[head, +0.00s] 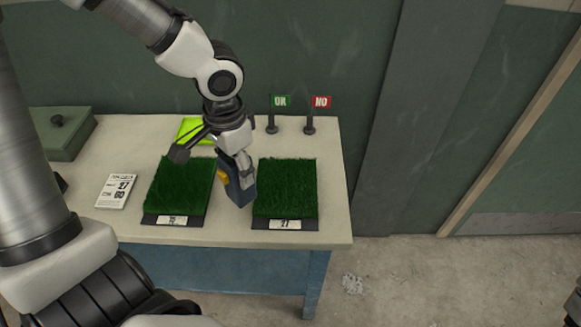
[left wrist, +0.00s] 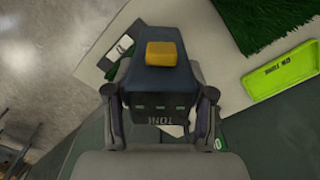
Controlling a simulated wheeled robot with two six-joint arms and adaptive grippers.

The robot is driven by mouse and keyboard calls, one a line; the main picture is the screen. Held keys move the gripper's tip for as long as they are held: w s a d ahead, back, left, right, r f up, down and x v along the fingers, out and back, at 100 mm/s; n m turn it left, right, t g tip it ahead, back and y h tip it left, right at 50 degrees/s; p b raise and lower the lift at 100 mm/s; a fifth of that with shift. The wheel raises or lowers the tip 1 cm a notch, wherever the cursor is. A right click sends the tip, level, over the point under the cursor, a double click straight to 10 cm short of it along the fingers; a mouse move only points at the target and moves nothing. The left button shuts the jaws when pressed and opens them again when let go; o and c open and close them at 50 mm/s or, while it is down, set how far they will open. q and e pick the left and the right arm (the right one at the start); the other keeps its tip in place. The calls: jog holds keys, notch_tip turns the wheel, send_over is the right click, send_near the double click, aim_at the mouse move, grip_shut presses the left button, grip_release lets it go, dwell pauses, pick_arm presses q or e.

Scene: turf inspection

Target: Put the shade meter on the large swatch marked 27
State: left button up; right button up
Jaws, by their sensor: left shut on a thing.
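My left gripper (head: 236,163) is shut on the shade meter (head: 240,190), a dark blue block with a yellow button. It holds the meter low between the two grass swatches, close to the left edge of the right one. The right swatch (head: 287,185) is dark green turf with a label reading 27. In the left wrist view the meter (left wrist: 160,78) sits between the fingers of the left gripper (left wrist: 160,112), its yellow button facing the camera. I cannot tell whether the meter touches the table.
Another turf swatch (head: 181,185) lies left of the meter, its label hard to read. A lime-green tray (head: 194,130) lies behind. Green OK (head: 281,101) and red NO (head: 321,101) flags stand at the back. A printed card (head: 117,191) and a green box (head: 62,132) are at left.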

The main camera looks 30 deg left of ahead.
pick_arm(q)
jog(key=w+d+f+p, duration=0.1)
jog(key=w, duration=0.2)
jog(key=w+d+f+p, duration=0.1)
jog(key=w+f+p, duration=0.1)
jog(key=w, duration=0.2)
jog(key=w+d+f+p, duration=0.1)
jog(key=w+d, duration=0.1)
jog(key=w, duration=0.2)
jog(key=shift+w+f+p, duration=0.2)
jog(key=shift+w+p, duration=0.05)
jog(key=shift+p, duration=0.15)
jog(key=shift+s+f, duration=0.1)
jog(key=o, duration=1.4)
jog(key=shift+c, duration=0.2)
jog(key=shift+r, duration=0.25)
notch_tip(320, 180, up, 12)
jog(key=b, duration=0.1)
